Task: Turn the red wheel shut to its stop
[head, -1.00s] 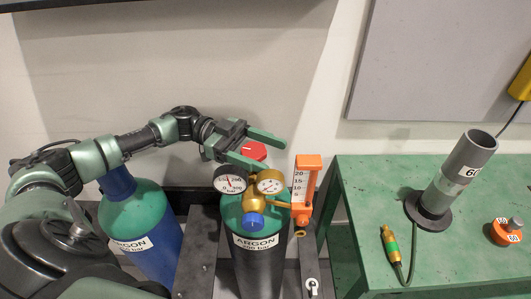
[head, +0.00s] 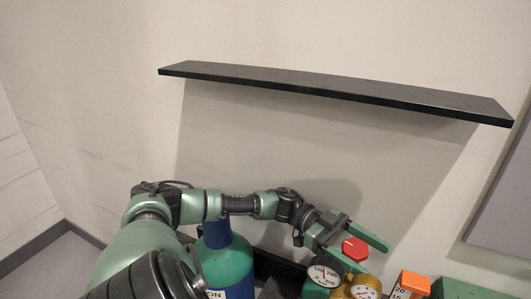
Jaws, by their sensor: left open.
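The red wheel (head: 355,249) shows near the bottom of the head view, on top of the brass regulator's cylinder. My left gripper (head: 372,258) reaches in from the left and is open. Its two green fingers lie on either side of the wheel, one beyond it and one on the near side. I cannot tell whether either finger touches the wheel. The brass regulator (head: 343,292) with its two round gauges (head: 325,276) is partly cut off by the bottom edge. My right gripper is not in view.
A second cylinder with a green shoulder (head: 226,266) stands to the left, under my left arm. An orange flowmeter (head: 415,283) is right of the gauges. A black shelf (head: 335,93) juts from the wall above. The wall between is bare.

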